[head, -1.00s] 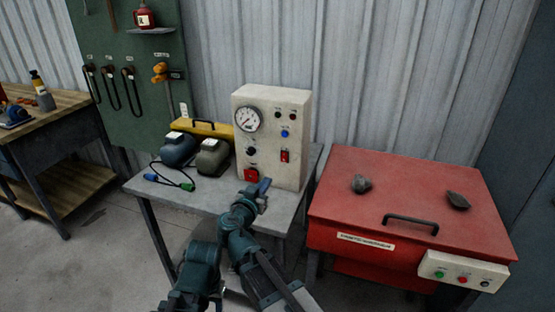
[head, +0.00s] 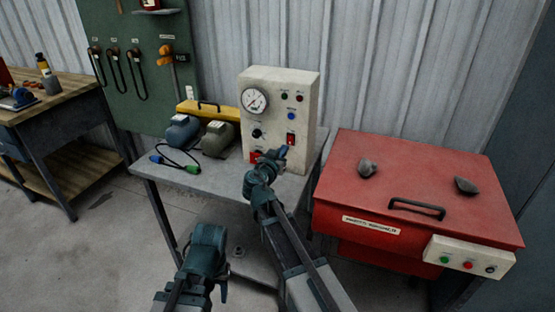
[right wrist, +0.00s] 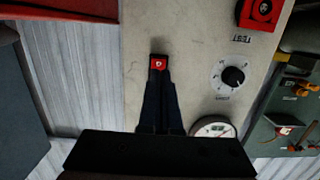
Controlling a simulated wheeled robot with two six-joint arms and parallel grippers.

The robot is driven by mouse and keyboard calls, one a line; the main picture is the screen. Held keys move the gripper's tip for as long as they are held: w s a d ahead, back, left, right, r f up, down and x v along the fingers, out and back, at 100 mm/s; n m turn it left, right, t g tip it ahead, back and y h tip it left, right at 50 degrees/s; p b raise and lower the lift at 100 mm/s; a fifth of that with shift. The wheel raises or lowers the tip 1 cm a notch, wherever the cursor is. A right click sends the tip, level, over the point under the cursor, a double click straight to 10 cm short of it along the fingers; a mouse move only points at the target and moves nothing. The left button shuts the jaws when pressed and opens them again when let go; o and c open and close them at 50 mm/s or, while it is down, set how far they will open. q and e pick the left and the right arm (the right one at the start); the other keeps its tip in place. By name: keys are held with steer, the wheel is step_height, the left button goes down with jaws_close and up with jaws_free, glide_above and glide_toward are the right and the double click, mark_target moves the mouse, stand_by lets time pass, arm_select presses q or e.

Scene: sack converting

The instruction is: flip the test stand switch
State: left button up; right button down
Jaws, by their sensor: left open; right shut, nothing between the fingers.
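The test stand (head: 303,94) is a pale box with a round gauge (head: 254,101), on a grey table. Its red rocker switch (head: 291,139) is on the front, right of a black knob (head: 257,133). My right gripper (head: 283,152) is just in front of the panel, slightly below the switch in the picture. In the right wrist view its shut fingers (right wrist: 158,74) point at the red switch (right wrist: 159,62), whose lower part they cover; contact is unclear. My left gripper (head: 222,290) hangs low in front of the table, empty, its fingers only partly visible.
The grey table (head: 215,176) also holds two rounded motor-like units (head: 218,139), a yellow case (head: 205,108) and a cable. A red chest (head: 415,170) with a handle and button box (head: 468,257) stands at the right. A wooden workbench (head: 50,106) stands left.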

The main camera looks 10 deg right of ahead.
mark_target(289, 143)
arm_select(q)
steer(key=shift+f, duration=0.2)
arm_select(e)
steer(key=shift+x, duration=1.55)
steer(key=shift+w+d+f+b, duration=0.1)
steer(key=shift+w+b, duration=0.1)
steer(key=shift+b, duration=0.1)
arm_select(q)
steer(key=shift+f, duration=0.1)
arm_select(e)
steer(key=shift+s, duration=0.1)
